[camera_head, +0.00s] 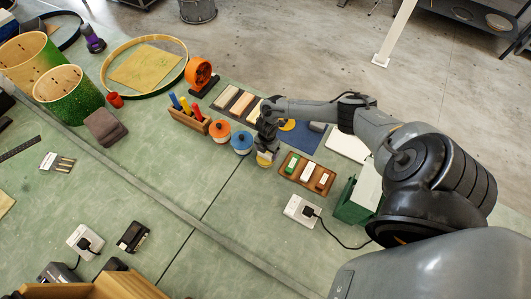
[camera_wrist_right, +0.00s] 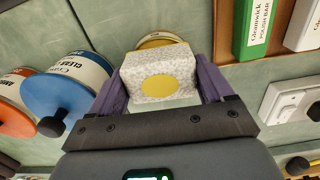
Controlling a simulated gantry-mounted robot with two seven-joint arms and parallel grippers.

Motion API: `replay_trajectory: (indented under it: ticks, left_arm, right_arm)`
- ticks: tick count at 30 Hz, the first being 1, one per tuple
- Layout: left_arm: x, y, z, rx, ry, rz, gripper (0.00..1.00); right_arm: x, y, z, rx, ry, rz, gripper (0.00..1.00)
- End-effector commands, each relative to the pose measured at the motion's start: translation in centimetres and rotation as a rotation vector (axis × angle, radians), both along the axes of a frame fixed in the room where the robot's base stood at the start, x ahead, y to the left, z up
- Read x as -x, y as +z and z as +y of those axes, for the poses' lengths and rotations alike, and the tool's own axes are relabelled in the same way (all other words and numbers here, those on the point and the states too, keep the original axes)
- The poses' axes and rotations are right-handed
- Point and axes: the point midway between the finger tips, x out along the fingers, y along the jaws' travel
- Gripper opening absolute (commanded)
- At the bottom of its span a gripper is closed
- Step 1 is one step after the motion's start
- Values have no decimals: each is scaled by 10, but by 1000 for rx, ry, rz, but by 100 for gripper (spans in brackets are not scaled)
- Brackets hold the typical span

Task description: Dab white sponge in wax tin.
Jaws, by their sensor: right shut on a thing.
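My right gripper (camera_head: 267,146) points down at the bench. In the right wrist view its two purple-sided fingers (camera_wrist_right: 160,92) are shut on a white speckled sponge (camera_wrist_right: 150,62), a block with a round yellow patch on the face towards the camera. The yellow wax tin (camera_head: 264,160) stands just below the gripper in the head view. Its rim (camera_wrist_right: 162,41) shows behind the sponge in the right wrist view. The sponge hides most of the tin there, so I cannot tell whether they touch. My left gripper is not in view.
Blue-lidded (camera_head: 242,142) and orange-lidded tins (camera_head: 219,129) stand close left of the wax tin. A wooden tray (camera_head: 307,172) of polish bars is close right. A white socket box (camera_head: 302,210) with a cable lies in front.

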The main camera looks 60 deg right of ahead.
Motion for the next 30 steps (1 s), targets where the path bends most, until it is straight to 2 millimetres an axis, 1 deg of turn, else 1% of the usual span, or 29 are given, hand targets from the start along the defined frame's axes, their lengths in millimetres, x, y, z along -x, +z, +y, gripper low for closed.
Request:
replay_trajectory:
  ticks: [3, 16, 30]
  left_arm:
    - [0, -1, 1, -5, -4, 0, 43]
    - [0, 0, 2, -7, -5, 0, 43]
    - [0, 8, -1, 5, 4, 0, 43]
  right_arm:
    - [1, -1, -3, 1, 0, 2, 56]
    - [1, 0, -2, 1, 0, 2, 56]
    - [0, 0, 15, -1, 2, 2, 56]
